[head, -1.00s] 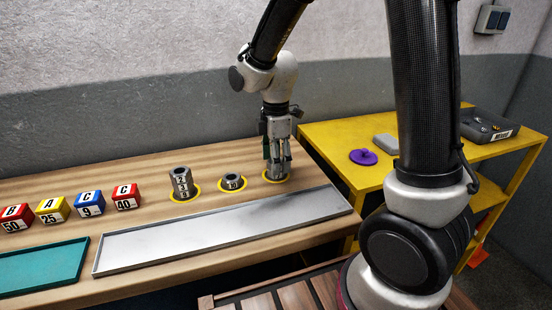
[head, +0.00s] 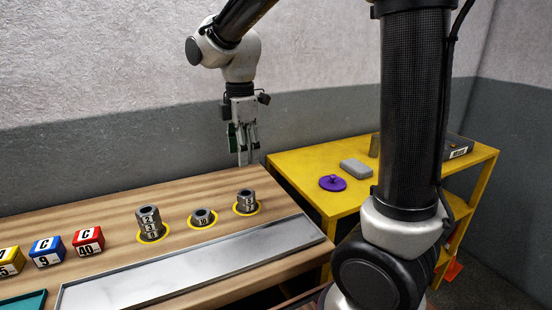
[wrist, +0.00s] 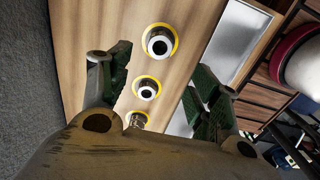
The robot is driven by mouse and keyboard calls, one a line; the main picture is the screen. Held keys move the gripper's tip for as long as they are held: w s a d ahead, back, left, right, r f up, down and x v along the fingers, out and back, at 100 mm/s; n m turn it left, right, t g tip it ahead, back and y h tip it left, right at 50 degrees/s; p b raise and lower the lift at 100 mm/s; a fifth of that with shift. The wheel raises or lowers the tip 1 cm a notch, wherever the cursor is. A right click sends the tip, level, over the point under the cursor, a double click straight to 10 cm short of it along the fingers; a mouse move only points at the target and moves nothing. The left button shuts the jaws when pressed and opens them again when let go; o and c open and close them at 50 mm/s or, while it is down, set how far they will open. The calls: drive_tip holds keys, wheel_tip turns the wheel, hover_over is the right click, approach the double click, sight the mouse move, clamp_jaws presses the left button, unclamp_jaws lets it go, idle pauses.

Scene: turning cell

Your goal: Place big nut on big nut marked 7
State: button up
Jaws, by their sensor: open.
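On the wooden bench stand three groups of grey hex nuts, each in a yellow ring. The left one is a tall stack (head: 149,222) with several number labels. The middle one is a single low nut (head: 203,217) that seems marked 10. The right one is a short stack (head: 246,201), seemingly two nuts, whose labels are too small to read surely; I cannot make out a 7. My gripper (head: 244,160) is open and empty, raised above and behind the right stack. In the wrist view the open fingers (wrist: 158,88) frame the rings, with the lowest partly hidden.
A long metal tray (head: 200,273) lies along the bench front. Coloured lettered blocks (head: 88,241) stand at left. A yellow table (head: 305,172) at right holds a purple lidded thing (head: 332,183) and a grey block (head: 356,168). The air around my gripper is clear.

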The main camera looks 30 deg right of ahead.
drive_tip(key=s+d+r+m+t, duration=0.2)
drive_tip(key=s+d+m, duration=0.5)
drive_tip(key=s+m, duration=0.2)
drive_tip(key=s+d+r+m+t, duration=0.2)
drive_tip(key=s+d+m, duration=0.6)
drive_tip(key=s+m, duration=0.1)
drive_tip(key=shift+s+r, duration=0.15)
drive_tip(key=shift+s, duration=0.35)
